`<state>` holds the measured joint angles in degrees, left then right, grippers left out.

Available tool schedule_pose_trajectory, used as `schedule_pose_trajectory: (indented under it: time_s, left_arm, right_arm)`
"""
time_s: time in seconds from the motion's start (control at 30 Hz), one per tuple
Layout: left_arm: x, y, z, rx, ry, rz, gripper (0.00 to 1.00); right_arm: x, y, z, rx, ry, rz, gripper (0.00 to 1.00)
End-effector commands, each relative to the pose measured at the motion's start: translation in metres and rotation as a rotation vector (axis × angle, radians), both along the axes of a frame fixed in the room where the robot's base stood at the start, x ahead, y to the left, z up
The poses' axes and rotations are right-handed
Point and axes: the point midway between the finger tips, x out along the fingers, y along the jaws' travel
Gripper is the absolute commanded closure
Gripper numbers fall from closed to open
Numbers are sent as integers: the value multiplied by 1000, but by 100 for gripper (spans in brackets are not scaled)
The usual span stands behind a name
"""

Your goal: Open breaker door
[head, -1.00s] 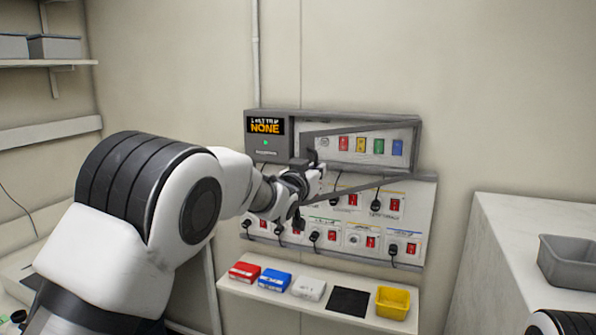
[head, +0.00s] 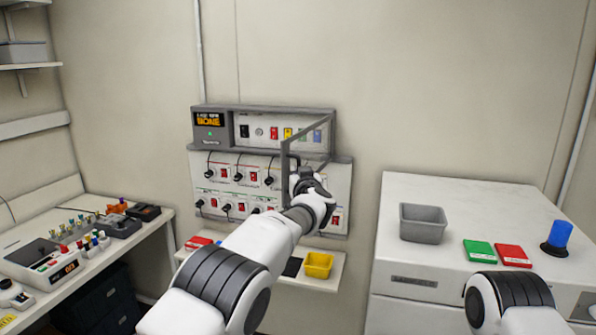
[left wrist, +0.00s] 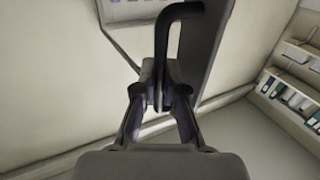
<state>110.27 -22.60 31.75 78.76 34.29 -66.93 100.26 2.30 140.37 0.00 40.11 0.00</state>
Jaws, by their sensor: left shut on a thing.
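The breaker door (head: 285,164) is a grey frame. It stands swung out from the breaker box (head: 262,112), hinged near the box's right end. Behind it the box shows a black switch and a row of coloured breakers (head: 288,133). My left gripper (head: 302,172) is at the door's lower free side, partly hidden by my own wrist. In the left wrist view, my left gripper's fingers (left wrist: 160,105) are shut on the black door handle (left wrist: 163,45), with the grey door frame (left wrist: 205,45) beside it. My right gripper is out of view.
Below the box is a panel (head: 199,168) of sockets and red switches. A shelf under it holds a yellow bin (head: 319,264). To the right, a white cabinet (head: 458,198) carries a grey bin (head: 423,223). A bench (head: 140,238) stands left.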

Motion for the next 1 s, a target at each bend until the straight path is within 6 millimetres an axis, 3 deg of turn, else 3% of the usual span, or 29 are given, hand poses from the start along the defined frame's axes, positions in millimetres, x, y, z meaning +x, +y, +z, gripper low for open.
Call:
schedule_pose_trajectory:
  time_s: [0.5, 0.53, 0.6, 1.0]
  left_arm:
    - [1, 0, 8, 4, -12, 16, 100]
    - [1, 0, 8, 4, -11, 16, 80]
    - [1, 0, 7, 3, -10, 16, 64]
    - [0, 1, 3, 4, -5, 1, 64]
  right_arm:
    - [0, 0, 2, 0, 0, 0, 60]
    - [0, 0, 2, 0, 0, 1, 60]
    - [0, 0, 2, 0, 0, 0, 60]
    - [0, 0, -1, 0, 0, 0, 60]
